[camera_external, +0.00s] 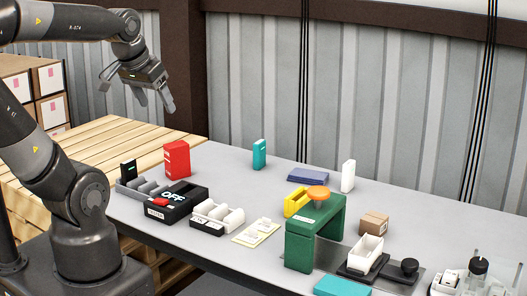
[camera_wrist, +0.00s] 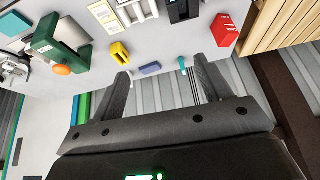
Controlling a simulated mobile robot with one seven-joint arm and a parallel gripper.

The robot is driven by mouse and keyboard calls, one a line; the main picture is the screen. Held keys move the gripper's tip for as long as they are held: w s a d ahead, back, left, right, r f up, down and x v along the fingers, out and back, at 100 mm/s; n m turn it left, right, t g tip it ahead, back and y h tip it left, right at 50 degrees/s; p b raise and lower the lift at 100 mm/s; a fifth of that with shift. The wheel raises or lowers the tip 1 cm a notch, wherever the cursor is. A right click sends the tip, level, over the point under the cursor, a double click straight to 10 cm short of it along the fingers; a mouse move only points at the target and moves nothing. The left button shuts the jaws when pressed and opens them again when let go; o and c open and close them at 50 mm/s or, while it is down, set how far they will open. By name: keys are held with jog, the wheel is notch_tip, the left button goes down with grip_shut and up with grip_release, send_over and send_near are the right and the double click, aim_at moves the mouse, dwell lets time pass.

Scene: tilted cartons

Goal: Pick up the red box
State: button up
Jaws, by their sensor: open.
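The red box (camera_external: 177,159) stands upright on the grey table near its left end, behind the black OFF switch box. It also shows in the wrist view (camera_wrist: 225,31) at the upper right, beyond my right finger. My gripper (camera_external: 155,104) is open and empty, raised in the air above and to the left of the red box, clear of it. In the wrist view my gripper's two fingers (camera_wrist: 160,82) are spread wide with nothing held between them.
A black box (camera_external: 128,169) and the OFF switch box (camera_external: 175,201) stand close to the red box. A teal box (camera_external: 259,154), blue item (camera_external: 308,176), white box (camera_external: 348,176) and green press (camera_external: 306,236) are further right. Wooden pallets (camera_external: 90,150) adjoin the table's left end.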

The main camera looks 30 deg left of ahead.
jog(key=w+a+m+g, duration=0.15)
jog(key=w+a, duration=0.35)
jog(key=w, duration=0.6)
jog(key=m+g, duration=0.3)
jog(key=g, duration=0.1)
send_over(180, 156)
jog(key=w+a, duration=0.2)
jog(key=shift+n, duration=0.25)
notch_tip(180, 156, down, 19)
jog(key=shift+w+d+r, duration=0.1)
notch_tip(180, 156, down, 11)
jog(key=c, duration=1.1)
jog(key=shift+c, duration=0.2)
jog(key=shift+r, duration=0.1)
